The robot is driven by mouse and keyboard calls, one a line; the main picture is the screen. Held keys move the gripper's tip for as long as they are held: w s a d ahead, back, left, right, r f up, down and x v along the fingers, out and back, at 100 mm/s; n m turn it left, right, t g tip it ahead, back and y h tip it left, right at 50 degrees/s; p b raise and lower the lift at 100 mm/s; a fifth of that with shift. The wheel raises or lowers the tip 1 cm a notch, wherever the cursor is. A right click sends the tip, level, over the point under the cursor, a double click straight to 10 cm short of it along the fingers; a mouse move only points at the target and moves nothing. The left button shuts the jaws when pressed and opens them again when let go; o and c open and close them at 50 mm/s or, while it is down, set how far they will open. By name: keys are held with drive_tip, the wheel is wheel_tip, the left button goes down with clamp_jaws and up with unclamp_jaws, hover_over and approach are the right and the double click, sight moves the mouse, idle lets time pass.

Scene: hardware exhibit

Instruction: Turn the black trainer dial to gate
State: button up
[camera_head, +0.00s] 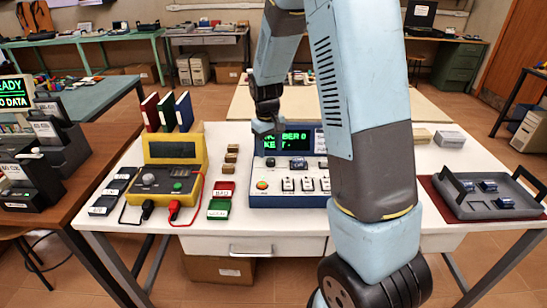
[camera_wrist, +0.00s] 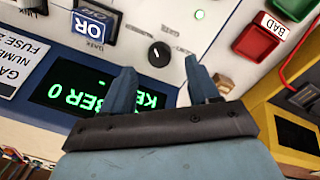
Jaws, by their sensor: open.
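The trainer (camera_head: 290,192) is a white-topped, blue-sided box on the white table, with a green-lettered screen (camera_head: 297,140). Its black dial (camera_head: 270,162) sits left of a blue OR block (camera_head: 299,163). In the wrist view the dial (camera_wrist: 159,54) is a round black knob with a white pointer line; the small labels around it are too small to read. My gripper (camera_head: 266,127) is open and empty above the screen side of the trainer. In the wrist view its fingertips (camera_wrist: 159,64) lie to either side of the dial; I cannot tell their height above it.
Left of the trainer are a red BAD tray (camera_head: 224,189), a green tray (camera_head: 219,209) and a yellow meter (camera_head: 165,180) with leads. A grey tray (camera_head: 491,203) is at the right. My arm covers the trainer's right part.

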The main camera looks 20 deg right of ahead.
sight(271, 160)
drive_tip(key=shift+d+f, duration=0.15)
drive_tip(key=shift+f, duration=2.2)
drive_tip(key=shift+c, duration=0.2)
